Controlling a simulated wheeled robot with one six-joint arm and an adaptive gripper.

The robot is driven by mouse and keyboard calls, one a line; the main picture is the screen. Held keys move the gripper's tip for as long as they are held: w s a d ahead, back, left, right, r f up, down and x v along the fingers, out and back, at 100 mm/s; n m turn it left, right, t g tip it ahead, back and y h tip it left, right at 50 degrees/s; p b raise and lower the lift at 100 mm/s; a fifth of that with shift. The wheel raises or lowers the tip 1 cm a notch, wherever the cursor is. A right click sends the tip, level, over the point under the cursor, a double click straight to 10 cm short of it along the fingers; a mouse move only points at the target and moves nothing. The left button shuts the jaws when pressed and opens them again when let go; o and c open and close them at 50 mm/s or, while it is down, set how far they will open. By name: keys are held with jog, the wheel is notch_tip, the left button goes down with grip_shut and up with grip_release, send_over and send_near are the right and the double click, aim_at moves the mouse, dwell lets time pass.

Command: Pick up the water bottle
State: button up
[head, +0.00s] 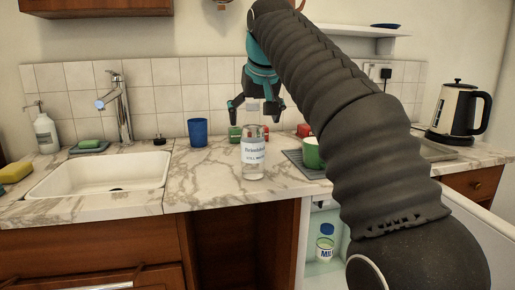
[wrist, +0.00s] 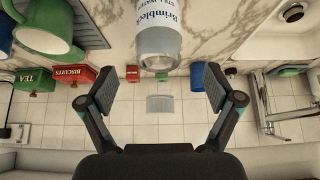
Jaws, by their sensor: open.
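The water bottle (head: 253,155) is clear with a white and blue label and stands upright on the marble counter near its front edge. In the wrist view the bottle (wrist: 158,35) shows at the top middle, beyond the fingertips. My gripper (head: 258,104) is above and slightly behind the bottle in the head view. In the wrist view its two fingers (wrist: 160,88) are spread wide with nothing between them. The fingers are apart from the bottle.
A blue cup (head: 198,132) stands left of the bottle. A green mug (head: 312,153) stands on a grey mat to the right, beside red and green tins. The sink (head: 98,174) is at left, a kettle (head: 458,110) at right. An open space lies below the counter.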

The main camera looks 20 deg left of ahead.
aim_at(253, 132)
jog(key=shift+x, duration=3)
jog(key=shift+d, duration=0.1)
jog(key=shift+r, duration=0.1)
grip_shut()
